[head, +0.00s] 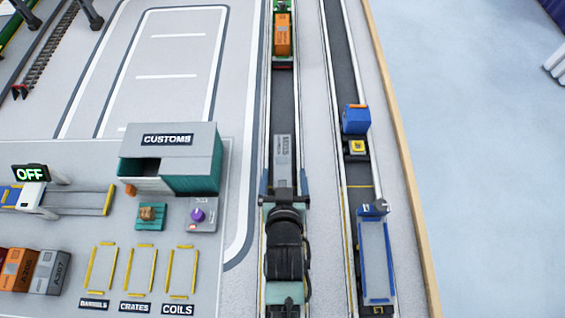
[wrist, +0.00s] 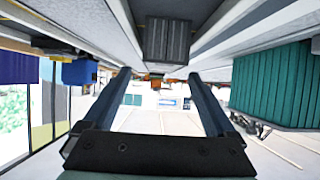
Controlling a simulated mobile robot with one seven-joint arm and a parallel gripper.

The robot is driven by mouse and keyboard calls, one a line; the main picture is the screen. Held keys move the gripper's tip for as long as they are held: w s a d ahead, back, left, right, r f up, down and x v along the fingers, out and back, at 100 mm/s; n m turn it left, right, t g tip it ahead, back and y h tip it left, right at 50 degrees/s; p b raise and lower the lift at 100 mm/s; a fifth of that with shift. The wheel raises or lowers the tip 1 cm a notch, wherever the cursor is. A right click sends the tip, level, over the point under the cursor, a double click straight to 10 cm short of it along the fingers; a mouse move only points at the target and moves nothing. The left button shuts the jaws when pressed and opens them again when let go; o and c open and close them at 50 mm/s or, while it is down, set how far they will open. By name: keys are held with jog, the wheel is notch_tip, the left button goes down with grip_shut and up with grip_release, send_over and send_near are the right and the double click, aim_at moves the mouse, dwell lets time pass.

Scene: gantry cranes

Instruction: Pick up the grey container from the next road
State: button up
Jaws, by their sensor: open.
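A grey container (head: 283,152) lies lengthwise on the dark middle road, just ahead of my gripper. In the wrist view, the grey ribbed container (wrist: 167,40) shows at the top, slightly right of the middle, beyond the fingertips. My gripper (head: 284,184) has its two blue fingers spread apart, one on each side of the road near the container's near end. In the wrist view, my gripper (wrist: 159,73) is open with nothing between its fingers. Whether the fingers overlap the container's near end cannot be told. My arm hides the road behind the gripper.
An orange container (head: 283,35) sits on a green vehicle farther up the same road. Blue vehicles (head: 356,120) stand on the right-hand road. The customs building (head: 195,165) is left of the gripper. Another grey container (head: 50,272) stands at far left beside orange ones.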

aim_at(283, 164)
jog(key=shift+x, duration=3.05)
jog(key=shift+w+a+r, duration=0.1)
jog(key=shift+r, duration=0.05)
jog(key=shift+c, duration=0.2)
grip_shut()
